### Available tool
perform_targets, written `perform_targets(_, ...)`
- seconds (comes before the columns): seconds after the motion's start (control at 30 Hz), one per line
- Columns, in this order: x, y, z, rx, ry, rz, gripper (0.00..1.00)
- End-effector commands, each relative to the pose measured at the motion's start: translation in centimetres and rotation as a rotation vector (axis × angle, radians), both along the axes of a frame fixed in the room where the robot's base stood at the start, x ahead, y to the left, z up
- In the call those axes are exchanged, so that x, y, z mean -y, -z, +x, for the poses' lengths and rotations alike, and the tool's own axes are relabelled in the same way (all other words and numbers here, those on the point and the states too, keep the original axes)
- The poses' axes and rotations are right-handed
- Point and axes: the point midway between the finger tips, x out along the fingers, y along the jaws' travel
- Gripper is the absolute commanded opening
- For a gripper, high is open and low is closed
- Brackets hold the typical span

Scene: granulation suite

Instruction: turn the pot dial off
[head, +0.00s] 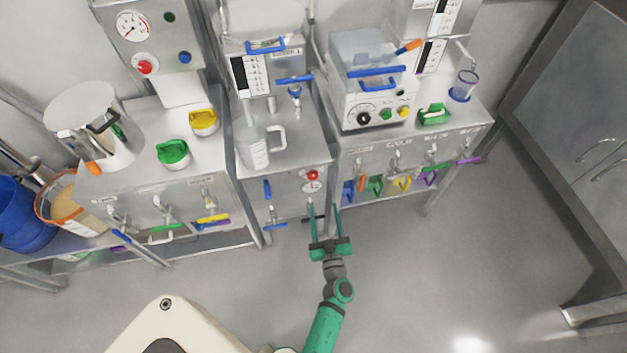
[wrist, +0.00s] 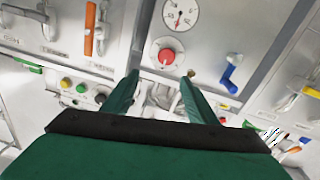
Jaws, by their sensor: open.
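No dial is legibly marked as the pot's. A red round knob (head: 312,175) is on the front of the middle cabinet, just above a small gauge (head: 312,187). In the wrist view the red knob (wrist: 166,55) shows just beyond my fingertips, with the gauge (wrist: 180,14) above it. A black dial (head: 363,118) is on the front of the clear-topped box at right; it also shows in the wrist view (wrist: 100,97). My green gripper (head: 323,206) is open and empty, below the red knob in the head view and apart from it.
A steel pot (head: 95,125) stands on the left bench, near green (head: 173,153) and yellow (head: 204,121) lidded items. A clear jug (head: 254,148) stands on the middle cabinet. Coloured handles (head: 376,185) hang along the right bench front. The floor (head: 440,270) at right is clear.

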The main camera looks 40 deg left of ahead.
Motion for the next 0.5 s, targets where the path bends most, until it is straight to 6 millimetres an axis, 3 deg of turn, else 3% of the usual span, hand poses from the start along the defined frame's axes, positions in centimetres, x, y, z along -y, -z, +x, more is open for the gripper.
perform_targets(0.1, -1.9, 0.5, 1.5, -0.003, -0.052, -0.016, 0.53)
perform_targets(0.5, -5.4, 0.7, 4.3, -0.005, -0.082, -0.025, 0.53)
